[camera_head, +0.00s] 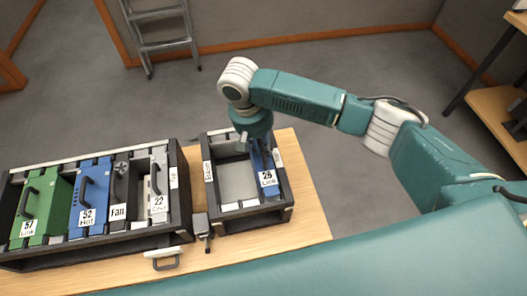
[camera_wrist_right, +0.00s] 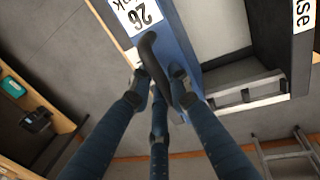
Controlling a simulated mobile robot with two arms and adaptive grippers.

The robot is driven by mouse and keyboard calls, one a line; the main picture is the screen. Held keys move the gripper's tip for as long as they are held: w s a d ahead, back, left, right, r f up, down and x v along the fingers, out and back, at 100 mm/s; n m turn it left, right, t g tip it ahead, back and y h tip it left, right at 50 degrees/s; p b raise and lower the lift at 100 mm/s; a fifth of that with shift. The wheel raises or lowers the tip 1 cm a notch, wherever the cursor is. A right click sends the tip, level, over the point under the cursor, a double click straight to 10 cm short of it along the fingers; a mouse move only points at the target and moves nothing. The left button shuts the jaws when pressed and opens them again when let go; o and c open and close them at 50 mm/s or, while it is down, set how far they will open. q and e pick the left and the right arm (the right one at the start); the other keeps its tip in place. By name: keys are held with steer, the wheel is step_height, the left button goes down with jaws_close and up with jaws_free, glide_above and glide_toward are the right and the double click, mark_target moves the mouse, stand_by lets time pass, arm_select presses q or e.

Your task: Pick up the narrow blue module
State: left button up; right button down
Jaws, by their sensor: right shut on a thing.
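The narrow blue module (camera_head: 266,163) with a white label reading 26 stands at the right side of the small dark rack (camera_head: 287,190). It also shows in the right wrist view (camera_wrist_right: 178,42), with its black curved handle (camera_wrist_right: 150,46). My right gripper (camera_head: 250,142) is over the back part of the small rack, by the module's upper end. In the right wrist view its blue fingers (camera_wrist_right: 161,88) are closed around the module's handle. I cannot tell whether the module is lifted. My left gripper is not in view.
A larger rack (camera_head: 183,190) to the left holds a green module (camera_head: 53,208), a wider blue module (camera_head: 94,190), a Fan module (camera_head: 120,185) and a grey module (camera_head: 158,180). A small grey device (camera_head: 202,228) lies between the racks. A ladder (camera_head: 160,30) stands behind.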

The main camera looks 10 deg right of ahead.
step_height(320, 180, up, 10)
steer(key=shift+f+b, duration=0.2)
steer(key=shift+b, duration=0.2)
step_height(320, 180, up, 10)
steer(key=p, duration=0.4)
steer(key=shift+f, duration=0.15)
steer(key=shift+f, duration=0.1)
